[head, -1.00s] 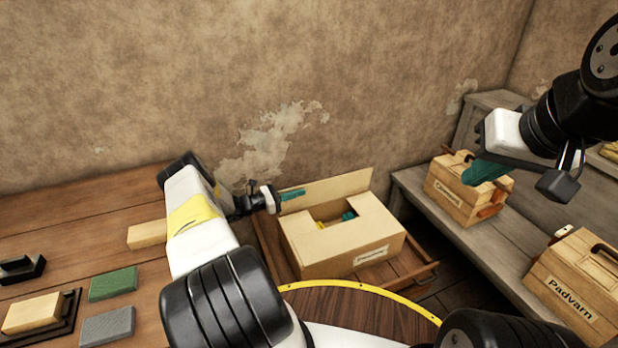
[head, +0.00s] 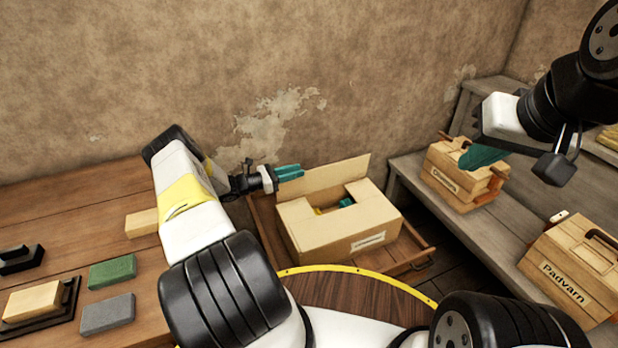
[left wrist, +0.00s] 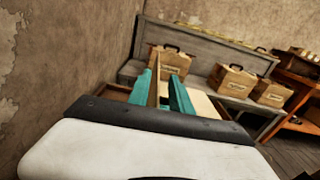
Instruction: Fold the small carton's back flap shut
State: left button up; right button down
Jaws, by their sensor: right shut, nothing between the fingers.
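The small carton (head: 335,236) sits in a shallow wooden tray, its top partly open, with something teal and yellow inside. Its back flap (head: 338,174) stands up along the wall side. My left gripper (head: 300,171) is at the left end of the flap, near its top edge, fingers apart. In the left wrist view the flap (left wrist: 153,88) shows edge-on between the two teal fingers (left wrist: 162,90); I cannot tell whether they touch it. My right gripper (head: 468,163) is shut and empty, raised at the right, in front of a wooden box.
Wooden boxes (head: 455,190) and (head: 568,282), the latter labelled Padvarn, stand on a grey bench at the right. The tray (head: 415,257) rests low between bench and table. Blocks, one green (head: 112,271) and one grey (head: 107,314), lie on the left table. The wall is close behind the flap.

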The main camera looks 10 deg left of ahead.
pick_arm(q)
jog(key=s+d, duration=0.2)
jog(key=s, duration=0.5)
jog(key=s+d+r, duration=0.1)
jog(key=s+d, duration=0.2)
jog(key=s, duration=0.5)
jog(key=shift+d, duration=0.25)
jog(key=shift+r, duration=0.1)
